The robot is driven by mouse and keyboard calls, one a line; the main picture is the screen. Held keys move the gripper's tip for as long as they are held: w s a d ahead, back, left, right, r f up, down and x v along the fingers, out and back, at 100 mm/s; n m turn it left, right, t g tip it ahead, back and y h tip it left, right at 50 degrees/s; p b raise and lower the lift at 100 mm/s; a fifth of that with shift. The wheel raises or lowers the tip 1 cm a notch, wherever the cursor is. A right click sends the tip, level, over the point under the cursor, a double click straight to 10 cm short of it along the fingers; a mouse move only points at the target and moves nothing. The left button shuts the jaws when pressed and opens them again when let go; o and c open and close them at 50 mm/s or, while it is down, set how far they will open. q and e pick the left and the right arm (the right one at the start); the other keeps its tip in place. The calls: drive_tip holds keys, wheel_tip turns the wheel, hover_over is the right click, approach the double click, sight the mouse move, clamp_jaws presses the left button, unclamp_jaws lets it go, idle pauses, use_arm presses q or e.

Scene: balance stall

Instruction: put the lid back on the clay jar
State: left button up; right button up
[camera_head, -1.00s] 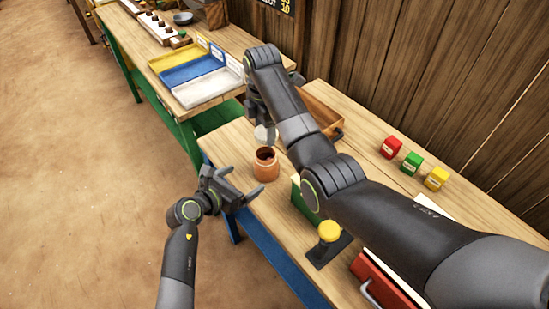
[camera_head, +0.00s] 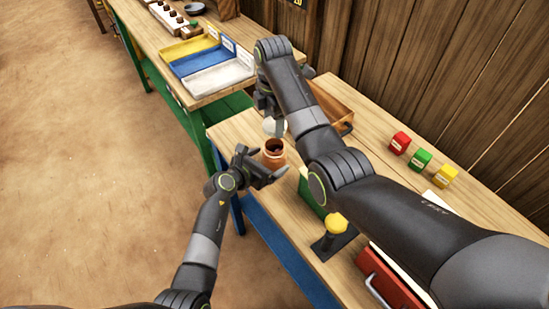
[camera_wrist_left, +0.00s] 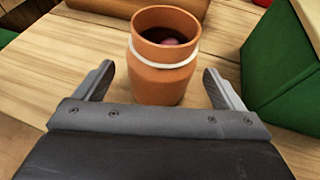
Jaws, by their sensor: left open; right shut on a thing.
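The clay jar (camera_head: 274,158) stands upright and uncovered on the near table. The left wrist view shows the jar (camera_wrist_left: 165,85) with a pale band around its neck, a dark inside and something pinkish in it. My left gripper (camera_head: 264,164) is open at the jar's near side. My right gripper (camera_head: 272,112) is shut on a pale round thing, seemingly the lid (camera_head: 270,128), just behind and above the jar. Its fingers partly hide it.
A wooden tray (camera_head: 333,101) lies behind my right arm. A green box (camera_head: 309,190) stands right of the jar, near a yellow knob (camera_head: 337,223) on a dark base. Red, green and yellow blocks line the back right. Another table (camera_head: 150,40) stands at the far left.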

use_arm(q)
drive_tip(key=shift+x, duration=1.6)
drive_tip(key=c, duration=1.4)
drive_tip(key=shift+c, duration=0.3)
use_arm(e)
drive_tip(key=shift+f, duration=2.45)
